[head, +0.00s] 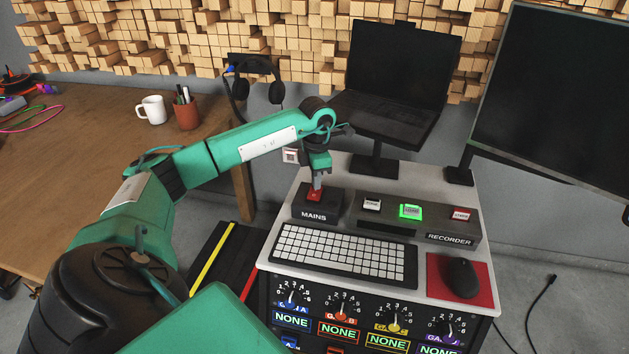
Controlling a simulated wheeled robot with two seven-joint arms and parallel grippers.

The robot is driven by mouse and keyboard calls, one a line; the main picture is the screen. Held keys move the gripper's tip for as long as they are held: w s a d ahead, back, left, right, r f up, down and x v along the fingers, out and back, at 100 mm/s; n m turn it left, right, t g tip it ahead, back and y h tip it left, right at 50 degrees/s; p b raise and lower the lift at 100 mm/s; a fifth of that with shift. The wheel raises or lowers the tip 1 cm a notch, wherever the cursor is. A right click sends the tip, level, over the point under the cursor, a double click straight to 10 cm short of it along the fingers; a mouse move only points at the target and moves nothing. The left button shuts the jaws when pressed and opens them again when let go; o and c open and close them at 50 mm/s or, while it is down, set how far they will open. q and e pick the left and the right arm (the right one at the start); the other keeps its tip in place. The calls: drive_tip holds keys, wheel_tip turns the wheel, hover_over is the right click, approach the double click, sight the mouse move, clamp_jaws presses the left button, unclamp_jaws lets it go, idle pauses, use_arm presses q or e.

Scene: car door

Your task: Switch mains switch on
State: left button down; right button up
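The mains switch (314,196) is a red switch on a dark box labelled MAINS (314,216), at the left of the white console top in the head view. My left gripper (317,184) points down right over the red switch, with its tips at or just above it. The gripper is small here and partly covers the switch, so I cannot tell whether its fingers are open or shut, whether they touch, or which way the switch is set. My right gripper is not in view.
Right of the mains box is the recorder box (449,239) with white, lit green and red buttons. A keyboard (345,257) lies in front, with a mouse (463,277) on a red pad. A laptop (395,85) and monitor (560,95) stand behind. Headphones (254,88) hang behind my arm.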

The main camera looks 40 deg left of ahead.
use_arm(q)
drive_tip(key=shift+f, duration=0.1)
drive_tip(key=shift+r+p, duration=2.4)
drive_tip(key=shift+r, duration=1.1)
